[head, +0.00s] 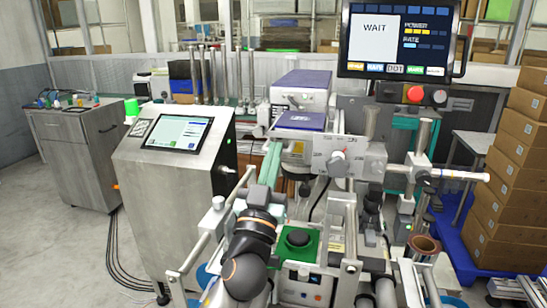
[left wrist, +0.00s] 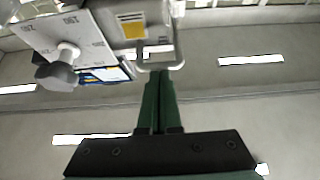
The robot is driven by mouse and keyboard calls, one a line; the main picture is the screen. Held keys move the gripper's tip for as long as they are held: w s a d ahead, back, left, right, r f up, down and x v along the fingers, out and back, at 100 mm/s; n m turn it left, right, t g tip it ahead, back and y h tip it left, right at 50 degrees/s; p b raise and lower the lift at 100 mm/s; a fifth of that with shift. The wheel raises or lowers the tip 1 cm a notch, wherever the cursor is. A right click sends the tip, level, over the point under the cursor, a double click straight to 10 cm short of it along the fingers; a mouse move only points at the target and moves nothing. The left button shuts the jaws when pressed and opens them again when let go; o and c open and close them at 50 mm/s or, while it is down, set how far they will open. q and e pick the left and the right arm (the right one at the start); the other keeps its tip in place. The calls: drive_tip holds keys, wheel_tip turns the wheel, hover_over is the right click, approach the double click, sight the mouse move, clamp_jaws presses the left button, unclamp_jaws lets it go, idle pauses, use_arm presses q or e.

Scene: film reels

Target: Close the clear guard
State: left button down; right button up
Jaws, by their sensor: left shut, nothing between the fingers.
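My left gripper (head: 273,158) reaches up and forward from the bottom middle of the head view, beside the machine head. Its green fingers are shut together and empty, and they also show in the left wrist view (left wrist: 159,100). Just beyond the fingertips in that view is a bent metal bar (left wrist: 162,62), apparently apart from them. I cannot tell whether that bar belongs to the guard. A faint see-through panel (head: 452,184) at the right of the machine may be the clear guard; its outline and position are hard to make out. My right gripper is not in view.
A plate with a knob (head: 337,160) sits right of my fingers. A screen reading WAIT (head: 398,38) hangs above a red button (head: 415,93). A control cabinet (head: 172,190) stands left, stacked boxes (head: 520,150) right. Floor at the left is mostly clear.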

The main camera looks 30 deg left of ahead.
use_arm(q)
wheel_tip(320, 180, down, 10)
drive_tip(key=b, duration=0.8)
drive_tip(key=shift+r, duration=0.25)
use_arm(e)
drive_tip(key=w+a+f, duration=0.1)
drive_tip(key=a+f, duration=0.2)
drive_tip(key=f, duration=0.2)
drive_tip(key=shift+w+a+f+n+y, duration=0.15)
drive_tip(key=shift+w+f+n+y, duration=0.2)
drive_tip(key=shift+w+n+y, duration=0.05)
use_arm(q)
drive_tip(key=shift+w, duration=0.1)
